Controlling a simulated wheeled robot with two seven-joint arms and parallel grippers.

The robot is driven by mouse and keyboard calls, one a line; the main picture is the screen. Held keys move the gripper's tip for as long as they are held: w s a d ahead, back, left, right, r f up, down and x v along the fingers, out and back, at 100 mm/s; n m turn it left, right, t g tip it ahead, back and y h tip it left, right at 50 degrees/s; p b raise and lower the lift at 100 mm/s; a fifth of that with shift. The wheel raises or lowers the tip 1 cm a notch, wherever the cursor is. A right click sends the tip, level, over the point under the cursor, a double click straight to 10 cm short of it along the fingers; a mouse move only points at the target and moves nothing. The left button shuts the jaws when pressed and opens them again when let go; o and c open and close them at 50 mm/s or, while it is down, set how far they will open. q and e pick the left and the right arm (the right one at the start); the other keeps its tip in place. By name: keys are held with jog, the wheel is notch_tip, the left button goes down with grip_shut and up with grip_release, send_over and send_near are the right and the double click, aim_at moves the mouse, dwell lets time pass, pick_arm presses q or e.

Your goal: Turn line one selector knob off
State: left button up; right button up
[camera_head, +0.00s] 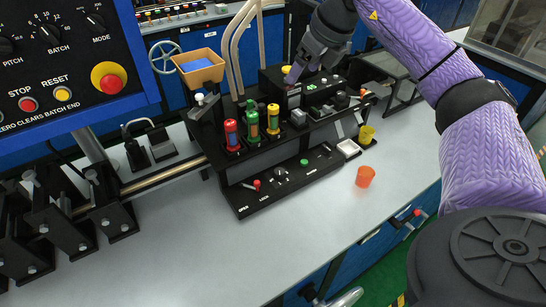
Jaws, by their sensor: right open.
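My right gripper (294,76) reaches in from the upper right, pointing down at the black control box (270,85) at the back of the bench unit. A small dark rotary knob (281,173) sits on the low front panel, between a red-tipped lever and a green button. I cannot read which knob is the line one selector; the gripper may hide part of the box face. My left gripper is not in view.
Red, green and yellow cylinders (252,122) stand on the unit, with pale tubes rising behind. A blue BATCH panel (60,70) fills the upper left. The front bench (200,255) is clear.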

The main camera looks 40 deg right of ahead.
notch_tip(320, 180, down, 11)
jog(key=b, duration=0.8)
jog(key=g+b, duration=0.1)
jog(key=b, duration=1)
send_near(280, 171)
jog(key=b+x, duration=0.3)
jog(key=x, duration=0.5)
jog(key=shift+a+f, duration=0.1)
jog(key=shift+f, duration=0.1)
jog(key=shift+w+f+b, duration=0.1)
jog(key=shift+f+b, duration=0.25)
jog(key=shift+b, duration=0.05)
jog(key=shift+w+f, duration=0.1)
jog(key=shift+f, duration=0.05)
jog(key=shift+c, duration=0.4)
jog(key=c, duration=1)
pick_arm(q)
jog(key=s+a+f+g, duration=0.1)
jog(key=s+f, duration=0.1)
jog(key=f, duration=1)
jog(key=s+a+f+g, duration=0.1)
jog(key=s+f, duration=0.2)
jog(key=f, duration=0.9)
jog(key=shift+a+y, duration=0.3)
pick_arm(e)
grip_shut()
